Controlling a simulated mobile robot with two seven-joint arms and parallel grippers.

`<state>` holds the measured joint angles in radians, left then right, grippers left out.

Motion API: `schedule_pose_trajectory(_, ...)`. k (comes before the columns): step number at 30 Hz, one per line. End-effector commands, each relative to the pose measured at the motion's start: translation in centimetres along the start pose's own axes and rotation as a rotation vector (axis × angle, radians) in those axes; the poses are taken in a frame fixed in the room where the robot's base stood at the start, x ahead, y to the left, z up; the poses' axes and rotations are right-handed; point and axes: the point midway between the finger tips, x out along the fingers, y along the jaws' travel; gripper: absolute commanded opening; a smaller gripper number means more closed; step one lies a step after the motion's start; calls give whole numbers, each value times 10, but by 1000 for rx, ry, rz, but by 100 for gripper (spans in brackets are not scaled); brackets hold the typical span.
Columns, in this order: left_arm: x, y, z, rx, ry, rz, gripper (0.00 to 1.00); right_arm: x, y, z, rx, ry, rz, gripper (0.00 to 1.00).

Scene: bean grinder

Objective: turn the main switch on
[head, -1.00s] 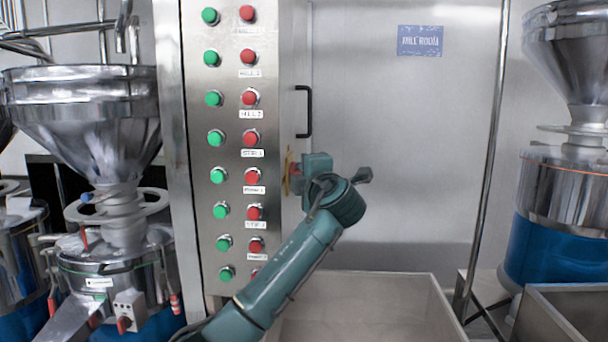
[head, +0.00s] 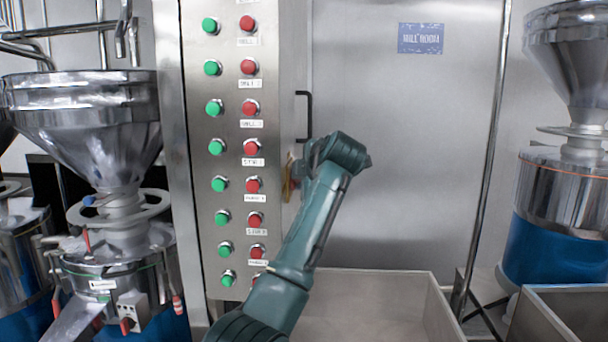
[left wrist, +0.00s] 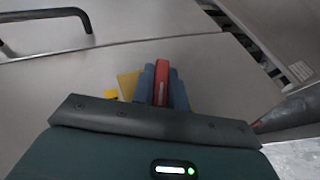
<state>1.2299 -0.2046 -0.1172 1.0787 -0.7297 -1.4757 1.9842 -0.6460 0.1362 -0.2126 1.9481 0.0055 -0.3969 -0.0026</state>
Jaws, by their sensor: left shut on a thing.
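The main switch has a red handle (left wrist: 161,82) in front of a yellow plate (left wrist: 127,86). In the head view the yellow plate (head: 287,182) shows on the right side face of the steel control cabinet. My left gripper (left wrist: 163,88) is shut on the red handle, with a blue finger on each side of it. In the head view my left wrist hides the red handle and most of the fingers. My right gripper is in neither view.
The control cabinet's front (head: 233,130) carries green and red buttons to the left of my arm. A black door handle (head: 305,117) is just above my wrist. A pale bin (head: 365,300) stands below. Steel hoppers flank the scene.

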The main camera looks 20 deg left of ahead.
Motion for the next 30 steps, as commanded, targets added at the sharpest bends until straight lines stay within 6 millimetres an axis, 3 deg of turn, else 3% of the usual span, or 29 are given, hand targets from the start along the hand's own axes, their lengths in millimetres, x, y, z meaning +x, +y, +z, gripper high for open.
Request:
schedule_pose_trajectory(22, 0, -1, 0, 44, 2, -103, 0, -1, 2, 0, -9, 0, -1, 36)
schedule_pose_trajectory(23, 0, -1, 0, 43, 2, -103, 15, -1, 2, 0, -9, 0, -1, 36)
schedule_pose_trajectory(30, 0, 0, 0, 42, 1, -101, 35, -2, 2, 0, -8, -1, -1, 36)
